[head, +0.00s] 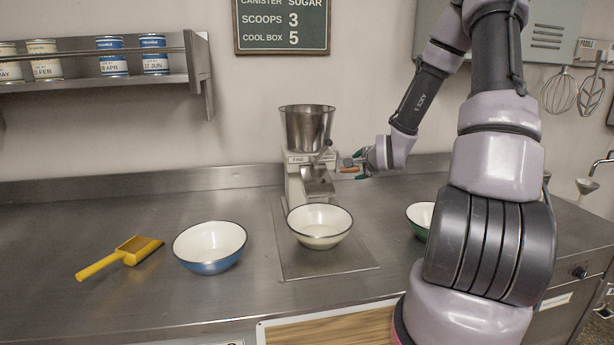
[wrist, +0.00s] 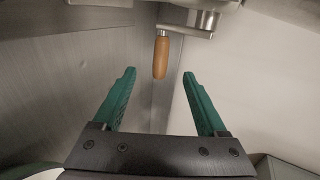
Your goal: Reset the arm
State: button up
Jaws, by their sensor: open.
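My gripper (head: 356,167) is beside the grinder (head: 306,130), to its right, above the counter. In the wrist view its two green fingers (wrist: 158,90) are spread apart with nothing between their tips. The grinder's wooden crank handle (wrist: 161,57) hangs just beyond the fingertips in the wrist view. In the head view the handle (head: 348,169) shows right at the fingers; whether it touches them I cannot tell there. My arm reaches in from the right and hides part of the counter.
A cream bowl (head: 320,238) stands under the grinder's spout on a metal plate (head: 330,266). A blue bowl (head: 210,262) and a yellow scoop (head: 122,257) lie to the left. A green bowl (head: 418,216) is partly behind my arm. Cans (head: 112,62) stand on a shelf.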

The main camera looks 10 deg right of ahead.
jog(key=shift+s+r, duration=0.1)
jog(key=shift+s, duration=0.05)
jog(key=s+a+r+n+g, duration=0.2)
jog(key=s+a+r+n, duration=0.15)
jog(key=s+r, duration=0.4)
jog(key=s+a+r+n+g, duration=0.2)
jog(key=s+r+n, duration=0.35)
jog(key=r, duration=0.35)
jog(key=s+a+r+n+y, duration=0.1)
jog(key=s+r, duration=0.3)
jog(key=s, duration=0.5)
jog(key=s+a+r+n+g+y, duration=0.1)
jog(key=s+a+r+n, duration=0.2)
jog(key=s, duration=0.7)
jog(key=shift+a+r+n, duration=0.35)
jog(key=shift+r+n, duration=0.05)
jog(key=shift+n, duration=0.1)
